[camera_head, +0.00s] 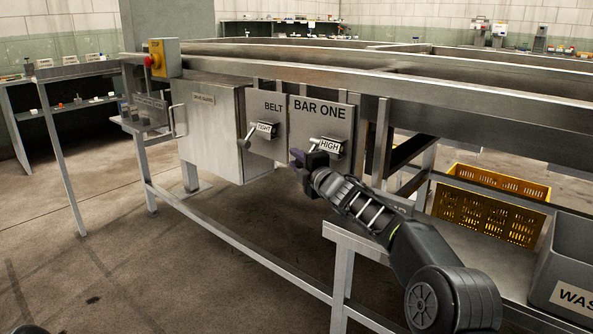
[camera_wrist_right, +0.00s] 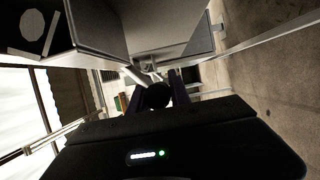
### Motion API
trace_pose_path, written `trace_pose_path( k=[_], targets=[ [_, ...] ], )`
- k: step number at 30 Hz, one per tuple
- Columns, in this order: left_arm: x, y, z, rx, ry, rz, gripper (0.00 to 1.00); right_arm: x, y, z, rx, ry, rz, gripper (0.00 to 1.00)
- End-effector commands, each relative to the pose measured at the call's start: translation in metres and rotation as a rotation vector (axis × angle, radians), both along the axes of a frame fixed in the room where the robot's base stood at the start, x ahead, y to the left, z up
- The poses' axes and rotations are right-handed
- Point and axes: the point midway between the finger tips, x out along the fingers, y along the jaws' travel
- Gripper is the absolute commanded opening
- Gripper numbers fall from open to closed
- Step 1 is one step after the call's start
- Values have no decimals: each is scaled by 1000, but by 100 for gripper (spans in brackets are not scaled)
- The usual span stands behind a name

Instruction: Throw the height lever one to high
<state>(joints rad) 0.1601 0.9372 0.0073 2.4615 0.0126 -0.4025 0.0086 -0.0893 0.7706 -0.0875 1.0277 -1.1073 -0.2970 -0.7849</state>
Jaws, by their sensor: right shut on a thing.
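The height lever one sits on the grey panel marked BAR ONE (camera_head: 322,112), below its lettering. Its small plate (camera_head: 330,146) reads HIGH. My right gripper (camera_head: 298,157) is at the lower left of this plate, with its dark fingers at the lever's end. In the right wrist view, a dark round knob (camera_wrist_right: 157,95) sits between the fingers, and a pale lever arm (camera_wrist_right: 137,76) runs from it towards the panel. The gripper is shut on this lever knob. In the head view the gripper hides the knob. My left gripper is not in view.
The BELT lever (camera_head: 248,141), with a TIGHT plate, is just left on the neighbouring panel. A grey cabinet (camera_head: 210,130) stands further left. Metal rails (camera_head: 400,85) run above. A yellow crate (camera_head: 490,215) and a grey bin (camera_head: 565,260) are at right.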

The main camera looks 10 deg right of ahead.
Motion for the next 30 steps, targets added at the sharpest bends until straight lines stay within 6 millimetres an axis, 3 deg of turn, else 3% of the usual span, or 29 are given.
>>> trace_pose_path(
  k=[1,16,17,18,24,30],
  targets=[
    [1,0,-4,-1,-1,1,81,2,-6,-9,-9,3,-11,0],
    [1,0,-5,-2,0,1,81,4,-10,-4,-28,-15,-16,0],
    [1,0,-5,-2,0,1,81,4,-10,-4,-28,-15,-16,26],
    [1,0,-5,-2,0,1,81,4,-10,-4,-28,-15,-16,29],
    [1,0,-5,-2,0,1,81,4,-9,-3,-27,-18,-14,45],
    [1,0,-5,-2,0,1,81,3,-6,-1,-25,-20,-9,45]
  ],
)
